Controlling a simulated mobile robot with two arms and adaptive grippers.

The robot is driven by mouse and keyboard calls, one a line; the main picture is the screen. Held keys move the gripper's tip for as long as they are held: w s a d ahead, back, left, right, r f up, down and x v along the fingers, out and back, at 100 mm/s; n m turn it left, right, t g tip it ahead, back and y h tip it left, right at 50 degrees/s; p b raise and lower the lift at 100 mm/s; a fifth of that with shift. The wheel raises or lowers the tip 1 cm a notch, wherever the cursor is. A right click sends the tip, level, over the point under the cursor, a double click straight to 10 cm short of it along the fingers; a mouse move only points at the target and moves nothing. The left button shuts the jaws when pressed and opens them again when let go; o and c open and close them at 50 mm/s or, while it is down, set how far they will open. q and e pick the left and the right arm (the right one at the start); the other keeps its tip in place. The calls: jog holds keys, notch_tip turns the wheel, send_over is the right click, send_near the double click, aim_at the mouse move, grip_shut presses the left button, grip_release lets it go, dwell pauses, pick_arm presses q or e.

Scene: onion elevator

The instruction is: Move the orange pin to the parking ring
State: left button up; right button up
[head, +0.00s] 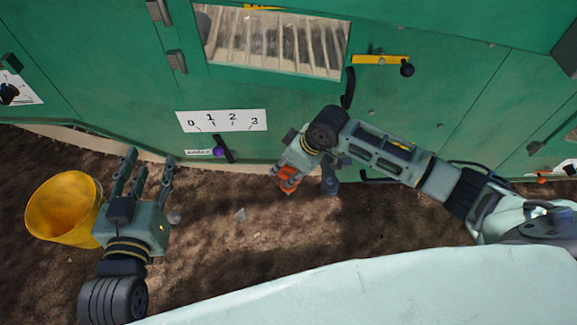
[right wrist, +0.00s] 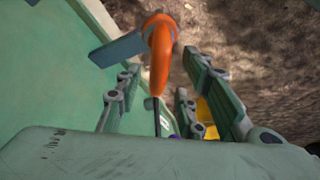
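The orange pin (right wrist: 160,55) is a curved orange piece with a grey-blue band. In the right wrist view it lies between and beyond the fingertips of my right gripper (right wrist: 160,80), with gaps visible on both sides. In the head view the orange pin (head: 288,180) is partly hidden by my right gripper (head: 287,178), low in front of the green machine wall. My right gripper's fingers are apart. My left gripper (head: 145,165) is open and empty, just right of the yellow bucket. I cannot make out the parking ring.
The yellow bucket (head: 66,208) stands on the brown ground at left. The green machine (head: 440,90) spans the back, with a 0–3 scale plate (head: 222,121) and a purple-knobbed lever (head: 219,152). A yellow lever bar (head: 380,59) sits above. Ground between my grippers is mostly clear.

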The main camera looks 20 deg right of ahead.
jog(key=v, duration=1.2)
dwell(0.4)
